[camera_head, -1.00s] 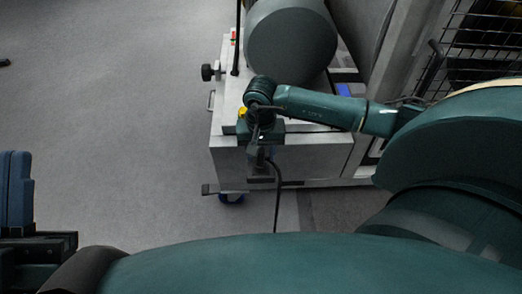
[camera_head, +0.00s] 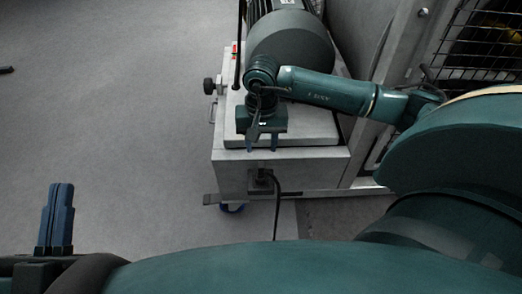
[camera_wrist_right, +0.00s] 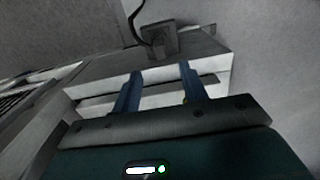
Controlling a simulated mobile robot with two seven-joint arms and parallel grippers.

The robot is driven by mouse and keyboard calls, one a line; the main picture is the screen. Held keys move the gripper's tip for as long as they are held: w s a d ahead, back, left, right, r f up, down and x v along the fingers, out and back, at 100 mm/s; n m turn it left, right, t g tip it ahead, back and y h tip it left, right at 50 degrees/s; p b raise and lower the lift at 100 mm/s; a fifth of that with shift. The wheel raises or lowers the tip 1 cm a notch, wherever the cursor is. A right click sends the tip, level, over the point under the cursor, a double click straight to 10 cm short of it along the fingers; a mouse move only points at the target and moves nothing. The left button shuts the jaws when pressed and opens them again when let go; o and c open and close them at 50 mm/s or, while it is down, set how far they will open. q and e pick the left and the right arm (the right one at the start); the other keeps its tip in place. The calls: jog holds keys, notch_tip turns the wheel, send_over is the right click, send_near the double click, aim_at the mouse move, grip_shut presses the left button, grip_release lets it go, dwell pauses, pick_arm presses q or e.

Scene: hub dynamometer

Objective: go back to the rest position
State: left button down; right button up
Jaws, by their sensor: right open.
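My right gripper (camera_head: 262,143) hangs over the front edge of a light grey machine cart (camera_head: 235,170) in the head view. In the right wrist view its two blue fingers (camera_wrist_right: 162,88) stand apart with nothing between them, and the cart's edge (camera_wrist_right: 105,82) lies beyond them. Whether the fingertips touch the cart is unclear. My left gripper (camera_head: 56,212) shows its blue fingers at the lower left of the head view, over the floor. The fingers overlap from this angle, so their gap is hidden. I see nothing held in it.
A dark grey motor (camera_head: 290,42) sits on the cart, beside a thin black post (camera_head: 239,50). A black cable (camera_head: 277,205) hangs from the cart's front. A wire mesh guard (camera_head: 480,50) stands at the right.

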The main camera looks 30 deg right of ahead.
pick_arm(q)
jog(key=shift+s+d+f+n+g+y+p, duration=0.1)
jog(key=shift+s+f+n+g+y+p, duration=0.1)
jog(key=shift+f+n, duration=0.15)
jog(key=shift+s+f+n+g+y+p, duration=0.15)
jog(key=shift+f+n+g+y, duration=0.1)
jog(key=shift+f, duration=0.15)
pick_arm(e)
jog(key=shift+r, duration=1.65)
pick_arm(q)
jog(key=shift+w, duration=0.1)
